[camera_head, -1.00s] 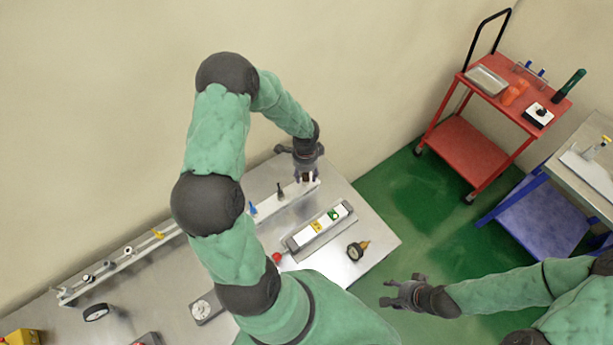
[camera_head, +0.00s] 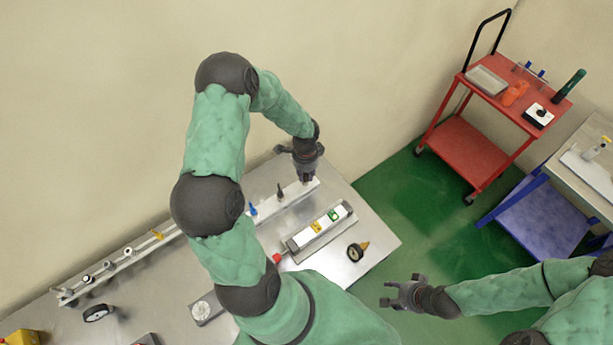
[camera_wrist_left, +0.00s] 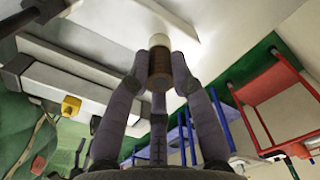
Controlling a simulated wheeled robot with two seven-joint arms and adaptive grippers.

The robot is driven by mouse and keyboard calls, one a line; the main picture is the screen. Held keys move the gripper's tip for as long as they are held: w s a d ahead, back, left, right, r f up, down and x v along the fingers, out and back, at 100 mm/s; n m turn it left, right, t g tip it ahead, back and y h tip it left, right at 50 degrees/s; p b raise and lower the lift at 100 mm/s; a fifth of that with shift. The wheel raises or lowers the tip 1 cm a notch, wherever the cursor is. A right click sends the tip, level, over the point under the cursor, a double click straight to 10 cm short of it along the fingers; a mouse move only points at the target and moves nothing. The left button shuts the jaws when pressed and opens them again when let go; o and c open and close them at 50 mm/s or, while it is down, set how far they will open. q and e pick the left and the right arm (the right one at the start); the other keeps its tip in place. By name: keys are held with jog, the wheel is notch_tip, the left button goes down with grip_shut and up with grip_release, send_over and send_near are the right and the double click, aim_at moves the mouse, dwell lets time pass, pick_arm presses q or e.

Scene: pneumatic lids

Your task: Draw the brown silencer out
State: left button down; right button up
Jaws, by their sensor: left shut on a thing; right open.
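My left gripper (camera_head: 306,180) points down at the right end of the long pale rail (camera_head: 296,194) on the table. In the left wrist view its fingers (camera_wrist_left: 158,82) are shut on the brown silencer (camera_wrist_left: 159,66), a short brown cylinder with a pale end toward the rail. Whether that end is still seated in the rail I cannot tell. In the head view the fingers hide the silencer. My right gripper (camera_head: 402,293) is open and empty, over the green floor beyond the table's right edge.
A dark peg (camera_head: 279,190), a blue fitting (camera_head: 252,209) and a yellow fitting (camera_head: 158,235) stand along the rail. A block with yellow and green squares (camera_head: 320,227) and a gauge (camera_head: 356,251) lie in front. A red cart (camera_head: 470,145) stands right.

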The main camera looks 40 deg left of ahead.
pick_arm(q)
jog(key=shift+r+p, duration=1)
jog(key=shift+r, duration=0.6)
jog(key=shift+r+p, duration=1.75)
jog(key=shift+r, duration=0.7)
jog(key=shift+f, duration=0.15)
